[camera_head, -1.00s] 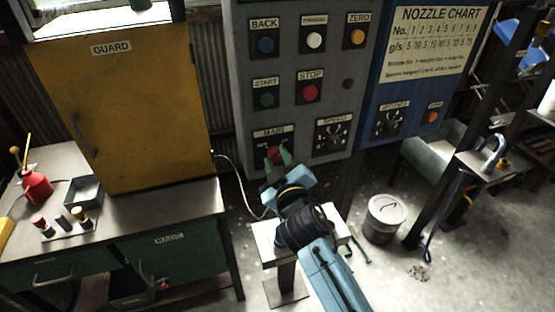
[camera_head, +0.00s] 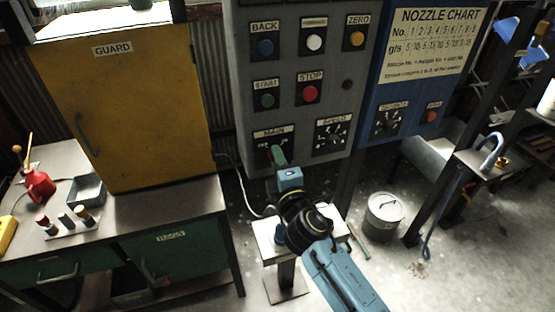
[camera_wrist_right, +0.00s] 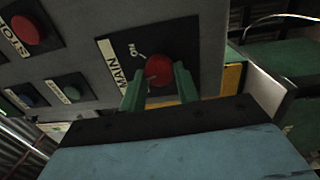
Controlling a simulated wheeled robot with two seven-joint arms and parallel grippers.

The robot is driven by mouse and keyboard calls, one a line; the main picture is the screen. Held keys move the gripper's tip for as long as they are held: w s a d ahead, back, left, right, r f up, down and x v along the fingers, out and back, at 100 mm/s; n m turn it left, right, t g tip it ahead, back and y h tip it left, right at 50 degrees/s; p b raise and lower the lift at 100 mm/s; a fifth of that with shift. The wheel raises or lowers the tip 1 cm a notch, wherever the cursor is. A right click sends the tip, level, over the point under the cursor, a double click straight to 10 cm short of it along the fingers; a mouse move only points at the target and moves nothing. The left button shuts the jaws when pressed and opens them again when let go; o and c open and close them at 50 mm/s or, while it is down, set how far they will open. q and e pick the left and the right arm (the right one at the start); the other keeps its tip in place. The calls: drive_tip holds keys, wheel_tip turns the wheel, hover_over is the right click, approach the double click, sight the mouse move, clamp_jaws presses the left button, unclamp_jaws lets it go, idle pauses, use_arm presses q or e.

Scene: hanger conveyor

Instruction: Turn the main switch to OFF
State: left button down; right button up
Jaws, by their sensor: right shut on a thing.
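The main switch is a red knob (camera_wrist_right: 159,70) on a black plate under the MAIN label (camera_head: 273,131), low on the left of the grey control panel. In the right wrist view the ON mark shows beside the knob; an OFF mark cannot be made out. My right gripper (camera_head: 279,156) is at the switch, with its green fingers on both sides of the red knob, shut on it. In the head view the gripper hides most of the knob. My left gripper is not in view.
The grey panel (camera_head: 325,95) also carries START, a red STOP button (camera_head: 310,93) and a dial (camera_head: 332,136) close to the right of the switch. A small pedestal (camera_head: 268,240) stands below my right arm. A yellow guard door (camera_head: 140,110) is at the left.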

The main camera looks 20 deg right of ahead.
drive_tip(key=n+p, duration=0.1)
drive_tip(key=n, duration=0.5)
drive_tip(key=shift+n+y, duration=0.3)
drive_tip(key=shift+n, duration=0.3)
drive_tip(key=o, duration=1)
drive_tip(key=shift+c, duration=0.2)
drive_tip(key=s+b, duration=0.1)
drive_tip(key=s, duration=1.2)
drive_tip(key=shift+s+d+f+b, duration=0.2)
drive_tip(key=shift+d+f+b, duration=0.1)
drive_tip(key=shift+f+b, duration=0.15)
